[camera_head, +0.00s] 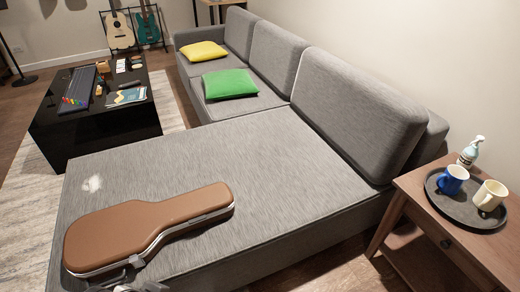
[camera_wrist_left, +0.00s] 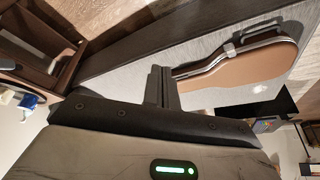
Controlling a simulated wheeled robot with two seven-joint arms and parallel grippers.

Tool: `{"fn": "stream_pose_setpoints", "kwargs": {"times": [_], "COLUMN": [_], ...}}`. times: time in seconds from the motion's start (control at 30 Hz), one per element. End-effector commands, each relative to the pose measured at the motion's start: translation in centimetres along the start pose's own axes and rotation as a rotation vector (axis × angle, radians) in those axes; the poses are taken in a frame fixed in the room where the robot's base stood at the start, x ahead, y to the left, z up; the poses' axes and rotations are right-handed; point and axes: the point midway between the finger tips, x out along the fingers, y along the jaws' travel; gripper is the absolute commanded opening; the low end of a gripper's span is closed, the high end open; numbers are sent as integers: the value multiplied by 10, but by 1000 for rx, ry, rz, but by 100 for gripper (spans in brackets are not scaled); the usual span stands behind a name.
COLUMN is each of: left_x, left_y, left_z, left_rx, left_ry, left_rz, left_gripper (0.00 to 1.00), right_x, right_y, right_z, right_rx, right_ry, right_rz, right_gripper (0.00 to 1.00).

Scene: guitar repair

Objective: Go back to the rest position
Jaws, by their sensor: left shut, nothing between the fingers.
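My left gripper (camera_wrist_left: 161,72) shows in the left wrist view with its two dark fingers pressed together and nothing between them. The case is closed and lies flat on the grey sofa's long seat (camera_head: 205,160). My right gripper is in neither view.
A black low table (camera_head: 100,128) with several items stands left. Two cushions and guitars are farther back.

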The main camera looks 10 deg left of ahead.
Motion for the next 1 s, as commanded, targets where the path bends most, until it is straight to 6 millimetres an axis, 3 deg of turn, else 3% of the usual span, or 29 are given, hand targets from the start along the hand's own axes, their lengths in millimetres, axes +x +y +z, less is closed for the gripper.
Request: {"fn": "stream_pose_setpoints", "kwargs": {"times": [0.53, 0.73, 1.0], "left_x": [60, 67, 67], "left_y": [34, 45, 46], "left_z": [-32, -36, -37], "left_rx": [27, 24, 23], "left_ry": [410, 549, 564], "left_rz": [82, 110, 112], "left_gripper": [0, 0, 0], "right_x": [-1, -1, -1], "right_y": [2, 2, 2], "right_z": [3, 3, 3], "right_rx": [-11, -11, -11], "right_ry": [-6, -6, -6], "right_rz": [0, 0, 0], "right_gripper": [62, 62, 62]}}
